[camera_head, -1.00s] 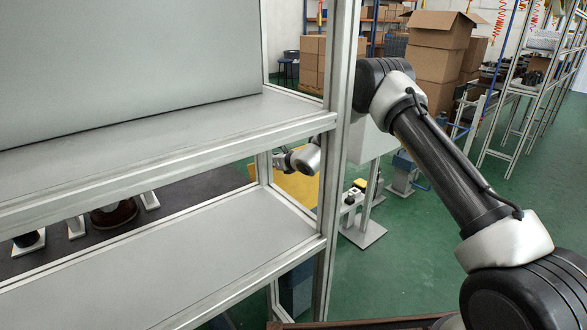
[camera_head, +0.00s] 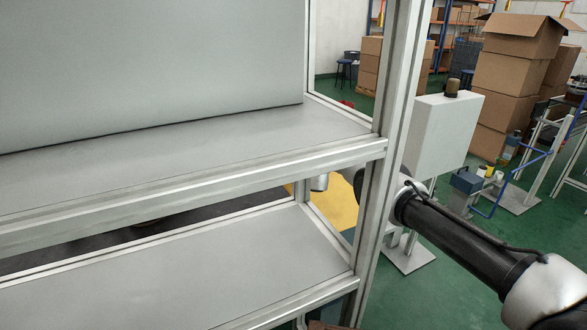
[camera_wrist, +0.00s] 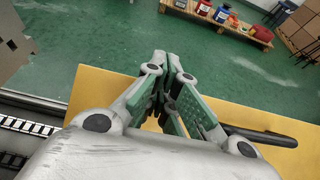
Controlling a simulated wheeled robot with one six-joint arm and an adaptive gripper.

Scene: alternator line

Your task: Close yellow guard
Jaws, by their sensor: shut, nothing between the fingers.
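The yellow guard (camera_wrist: 92,88) lies as a flat yellow panel under and in front of my gripper in the wrist view. A black handle (camera_wrist: 262,136) sticks out on its right side. My gripper (camera_wrist: 166,58) is shut with nothing between its fingers, and its tips reach over the panel's far edge. I cannot tell whether the fingers touch the panel. In the head view, part of the yellow guard (camera_head: 338,203) shows behind the shelf frame. The gripper is mostly hidden there by the shelf and its post.
A metal shelf frame (camera_head: 390,150) stands close in front, with my arm beyond its right post. A grey box on a stand (camera_head: 440,135) is just behind my arm. Stacked cartons (camera_head: 515,90) stand at the back right. A low wooden pallet (camera_wrist: 222,20) with coloured containers is on the green floor.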

